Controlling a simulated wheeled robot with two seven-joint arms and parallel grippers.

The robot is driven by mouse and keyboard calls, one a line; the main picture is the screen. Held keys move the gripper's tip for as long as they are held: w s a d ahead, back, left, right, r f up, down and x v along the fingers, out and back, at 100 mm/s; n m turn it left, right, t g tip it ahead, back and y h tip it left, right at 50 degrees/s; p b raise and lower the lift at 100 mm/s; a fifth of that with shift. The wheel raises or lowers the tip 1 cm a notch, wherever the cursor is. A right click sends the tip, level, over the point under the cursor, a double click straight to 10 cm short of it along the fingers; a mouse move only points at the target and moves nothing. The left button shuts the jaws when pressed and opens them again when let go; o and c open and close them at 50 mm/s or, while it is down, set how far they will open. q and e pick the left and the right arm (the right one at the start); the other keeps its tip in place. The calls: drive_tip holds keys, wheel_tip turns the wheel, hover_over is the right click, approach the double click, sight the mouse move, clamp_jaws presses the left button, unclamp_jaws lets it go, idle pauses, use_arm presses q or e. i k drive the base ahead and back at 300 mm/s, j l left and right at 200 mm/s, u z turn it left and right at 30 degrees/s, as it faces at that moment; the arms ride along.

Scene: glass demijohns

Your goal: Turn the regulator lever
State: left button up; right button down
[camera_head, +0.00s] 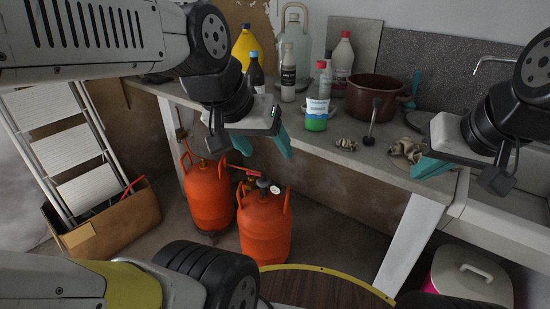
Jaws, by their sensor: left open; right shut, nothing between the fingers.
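Two orange gas bottles stand on the floor under the counter: a left one (207,200) and a right one (265,230). A regulator (262,181) with red parts and a small round white gauge (275,190) sits on top of the right bottle. Its lever is too small to tell apart from the other red parts. My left gripper (264,150) has teal fingers, is open and empty, and hangs above the bottles, apart from the regulator. My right gripper (431,167) is shut and empty by the counter's front right edge.
The counter (325,148) above the bottles holds a brown pot (374,98), several plastic bottles and a white-green tub (317,115). A step ladder (70,150) and cardboard box (110,230) stand at left. A white-lidded container (470,280) stands at lower right.

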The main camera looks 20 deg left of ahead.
sight(263, 176)
drive_tip(key=i, duration=1)
